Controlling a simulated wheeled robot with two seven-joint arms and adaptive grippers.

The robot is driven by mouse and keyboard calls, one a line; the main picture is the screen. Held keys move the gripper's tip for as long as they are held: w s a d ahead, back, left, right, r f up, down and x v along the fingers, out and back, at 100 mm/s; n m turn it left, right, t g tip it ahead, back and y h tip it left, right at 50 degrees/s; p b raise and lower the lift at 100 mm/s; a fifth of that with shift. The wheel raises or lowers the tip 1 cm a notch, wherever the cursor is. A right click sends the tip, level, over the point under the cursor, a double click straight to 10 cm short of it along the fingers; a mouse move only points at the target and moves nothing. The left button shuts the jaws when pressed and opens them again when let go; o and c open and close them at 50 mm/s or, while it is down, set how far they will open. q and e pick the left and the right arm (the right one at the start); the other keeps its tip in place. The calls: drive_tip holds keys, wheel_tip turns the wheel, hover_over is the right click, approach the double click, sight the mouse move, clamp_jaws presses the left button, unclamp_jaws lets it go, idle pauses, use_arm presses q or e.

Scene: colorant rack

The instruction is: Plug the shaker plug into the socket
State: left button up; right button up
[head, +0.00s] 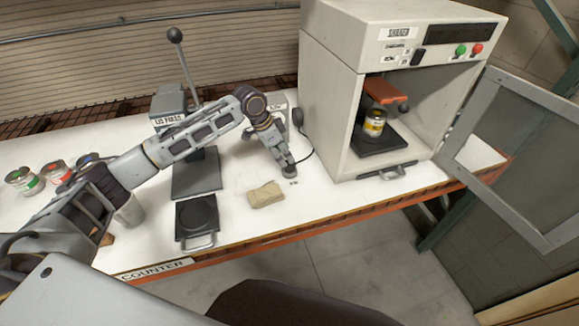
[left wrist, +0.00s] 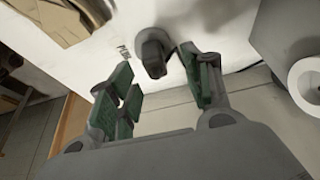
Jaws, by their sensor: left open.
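The shaker is the large cream cabinet (head: 333,95) with its door open, at the right of the counter. A dark plug (left wrist: 152,58) stands on the white counter between the fingertips of my left gripper (left wrist: 158,72). The gripper is open, with one green-padded finger on each side and a gap to the plug. In the head view my left gripper (head: 289,172) points down at the counter beside the cabinet and mostly hides the plug. A black cord (head: 309,157) runs from there up the cabinet's side. I cannot make out the socket clearly; my arm covers part of that area.
A folded tan cloth (head: 266,194) lies left of the gripper. A press (head: 197,172) and a black plate with a handle (head: 197,219) stand farther left. Several paint cans (head: 24,181) are at far left. The open door (head: 520,150) juts out right.

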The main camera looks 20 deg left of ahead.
use_arm(q)
drive_tip(key=shift+f, duration=0.1)
drive_tip(key=shift+s+d+p+x, duration=0.1)
drive_tip(key=shift+d+p+x, duration=0.15)
drive_tip(key=shift+x, duration=0.7)
drive_tip(key=shift+s+d+p+x, duration=0.1)
drive_tip(key=shift+s+p+x, duration=0.1)
drive_tip(key=shift+x, duration=0.75)
drive_tip(key=shift+w+d+f, duration=0.15)
drive_tip(key=shift+w+f, duration=0.05)
drive_tip(key=shift+f, duration=0.35)
drive_tip(key=c, duration=1.1)
drive_tip(key=shift+r, duration=0.1)
drive_tip(key=shift+r+b, duration=0.45)
drive_tip(key=shift+r, duration=4.5)
drive_tip(key=shift+f, duration=0.1)
